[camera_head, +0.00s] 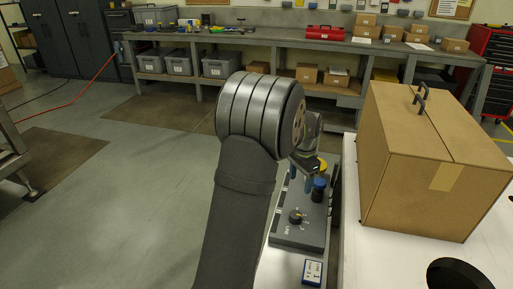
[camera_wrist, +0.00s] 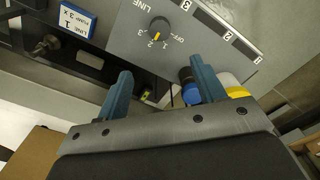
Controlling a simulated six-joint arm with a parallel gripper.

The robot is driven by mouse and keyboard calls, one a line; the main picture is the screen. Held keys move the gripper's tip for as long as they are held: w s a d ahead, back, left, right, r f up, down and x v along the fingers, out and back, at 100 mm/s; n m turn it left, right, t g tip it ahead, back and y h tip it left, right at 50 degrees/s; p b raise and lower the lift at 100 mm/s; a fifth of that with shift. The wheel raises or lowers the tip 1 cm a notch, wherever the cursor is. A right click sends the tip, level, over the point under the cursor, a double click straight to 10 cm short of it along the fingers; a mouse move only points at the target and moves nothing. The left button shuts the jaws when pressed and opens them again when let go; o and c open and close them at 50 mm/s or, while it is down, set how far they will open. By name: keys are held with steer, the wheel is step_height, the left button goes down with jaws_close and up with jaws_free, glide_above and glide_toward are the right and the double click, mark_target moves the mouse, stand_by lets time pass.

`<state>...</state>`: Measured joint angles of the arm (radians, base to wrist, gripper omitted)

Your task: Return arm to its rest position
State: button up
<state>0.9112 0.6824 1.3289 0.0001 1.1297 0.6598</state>
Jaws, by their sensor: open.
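My gripper (camera_wrist: 160,84) shows in the wrist view with its two blue-grey fingers apart and nothing between them. In the head view my forearm and round joint hide much of the gripper, which is over the far end of a grey control panel (camera_head: 285,234). The panel has a black rotary knob (camera_head: 295,216), a blue button (camera_head: 318,188) and a yellow part (camera_head: 322,165). In the wrist view the knob (camera_wrist: 158,29) has a yellow mark pointing near the 2. The blue button (camera_wrist: 191,93) is beside the right finger; contact cannot be told.
A large cardboard box (camera_head: 405,185) with a black handle stands on a white table (camera_head: 385,262) to the right of the panel. A long grey workbench (camera_head: 265,39) with bins and small boxes is at the back. Open floor (camera_head: 140,190) lies to the left.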

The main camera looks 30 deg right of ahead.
mark_target(296, 214)
step_height(296, 214, down, 17)
steer(key=shift+f, duration=0.1)
stand_by(0.4)
